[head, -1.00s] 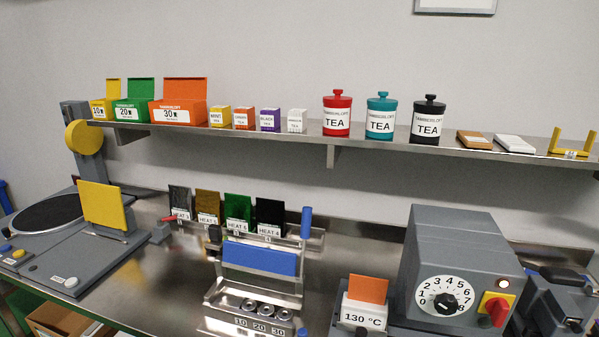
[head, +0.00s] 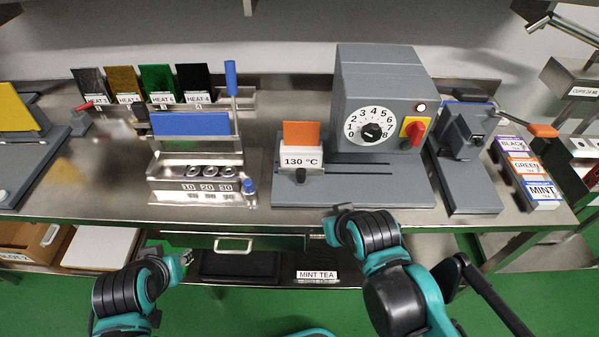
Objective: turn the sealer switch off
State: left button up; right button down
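The sealer (head: 380,80) is a grey box at the back of the steel bench in the head view, with a numbered dial (head: 371,131) on its front. Its switch (head: 413,131) is a red handle on a yellow plate, right of the dial. A small pale round lamp (head: 421,107) sits above the switch. My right gripper (head: 336,219) is at the bench's front edge, below and left of the switch and well apart from it. My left gripper (head: 186,259) is low, in front of the bench. Both grippers' fingers are too small and foreshortened to read.
An orange plate stands in a "130 °C" holder (head: 300,157) left of the dial. A blue-handled rack (head: 198,180) stands further left. A grey device (head: 466,140) and tea boxes (head: 527,170) are at right. A drawer handle (head: 234,245) is below the bench edge.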

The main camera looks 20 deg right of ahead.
aim_at(416, 130)
jog(key=z, duration=1.45)
